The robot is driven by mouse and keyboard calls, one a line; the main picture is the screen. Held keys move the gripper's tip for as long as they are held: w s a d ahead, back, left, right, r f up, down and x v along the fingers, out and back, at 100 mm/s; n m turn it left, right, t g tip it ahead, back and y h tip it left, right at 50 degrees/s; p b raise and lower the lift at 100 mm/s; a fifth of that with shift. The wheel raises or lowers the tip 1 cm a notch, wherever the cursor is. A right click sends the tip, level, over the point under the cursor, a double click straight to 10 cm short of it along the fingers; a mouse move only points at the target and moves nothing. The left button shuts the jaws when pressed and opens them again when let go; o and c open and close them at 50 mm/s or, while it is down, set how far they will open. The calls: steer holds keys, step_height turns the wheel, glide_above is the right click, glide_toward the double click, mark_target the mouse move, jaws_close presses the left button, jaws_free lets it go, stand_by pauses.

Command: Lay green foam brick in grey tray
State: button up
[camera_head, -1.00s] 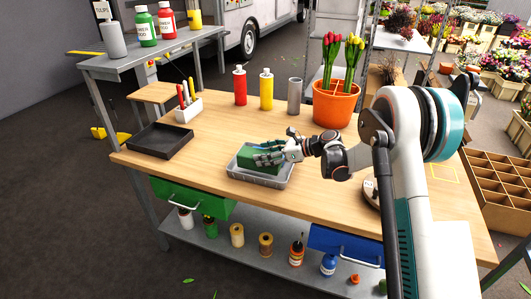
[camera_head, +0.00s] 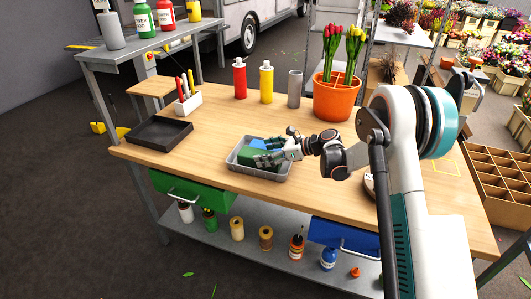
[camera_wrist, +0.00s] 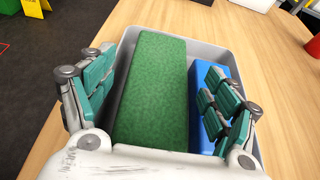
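The green foam brick (camera_wrist: 150,90) lies lengthwise in the grey tray (camera_head: 250,174), along its left part in the wrist view. A blue block (camera_wrist: 196,122) lies in the tray to the brick's right, partly covered by a finger. My gripper (camera_wrist: 158,75) is open around the brick, one finger on each side, with gaps showing between pads and brick. In the head view my gripper (camera_head: 268,152) is low over the tray and hides part of the brick (camera_head: 246,157).
A black tray (camera_head: 160,132) and a white holder with tools (camera_head: 188,105) stand to the left on the wooden bench (camera_head: 215,130). Red and yellow bottles, a grey cylinder and an orange tulip pot (camera_head: 335,100) stand behind. Bench around the tray is clear.

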steer(key=v, duration=1.2)
steer(key=shift+r, duration=0.1)
steer(key=shift+r, duration=0.1)
